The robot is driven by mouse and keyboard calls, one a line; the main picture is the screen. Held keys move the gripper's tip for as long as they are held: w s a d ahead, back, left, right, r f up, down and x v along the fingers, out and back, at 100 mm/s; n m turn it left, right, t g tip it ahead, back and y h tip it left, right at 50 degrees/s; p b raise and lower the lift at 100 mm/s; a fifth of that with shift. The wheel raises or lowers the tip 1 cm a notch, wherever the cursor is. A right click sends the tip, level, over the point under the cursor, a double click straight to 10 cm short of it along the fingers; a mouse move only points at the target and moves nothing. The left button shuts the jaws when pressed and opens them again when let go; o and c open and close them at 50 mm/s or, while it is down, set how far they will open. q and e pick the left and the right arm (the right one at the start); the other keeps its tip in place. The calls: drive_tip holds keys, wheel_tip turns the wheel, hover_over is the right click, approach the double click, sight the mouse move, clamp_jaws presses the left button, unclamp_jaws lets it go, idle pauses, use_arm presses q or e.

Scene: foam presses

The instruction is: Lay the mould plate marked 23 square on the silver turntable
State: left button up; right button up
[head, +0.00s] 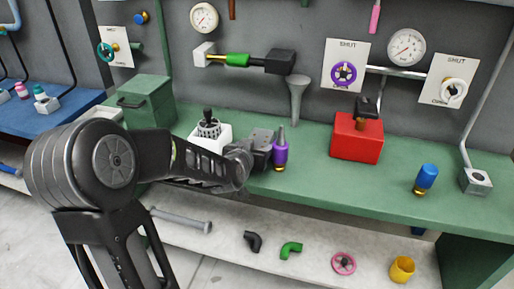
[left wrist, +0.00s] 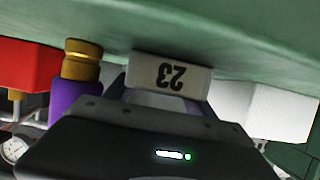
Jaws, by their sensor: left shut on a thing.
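A small pale block marked 23 (left wrist: 172,75), the mould plate, shows upside down in the left wrist view, at the fingers of my left gripper (left wrist: 165,98). The gripper is shut on it. In the head view my left gripper (head: 260,152) is low over the front part of the green bench, and I cannot make out the plate there. Whether the plate touches the bench, I cannot tell. I cannot pick out the silver turntable with certainty in either view. My right gripper is in neither view.
A purple bottle (head: 281,153) with a gold end in the left wrist view (left wrist: 82,62) stands close beside the gripper. A white block (head: 213,137) is left of it; a red box (head: 357,139) is right. The green bench (head: 320,180) is clear before the red box.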

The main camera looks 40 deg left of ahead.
use_arm(q)
clamp_jaws()
drive_tip(key=shift+r, duration=0.1)
drive_tip(key=shift+r, duration=0.25)
wheel_tip(320, 180, up, 10)
drive_tip(key=p, duration=0.3)
drive_tip(key=shift+f, duration=0.2)
drive_tip(key=shift+f, duration=0.1)
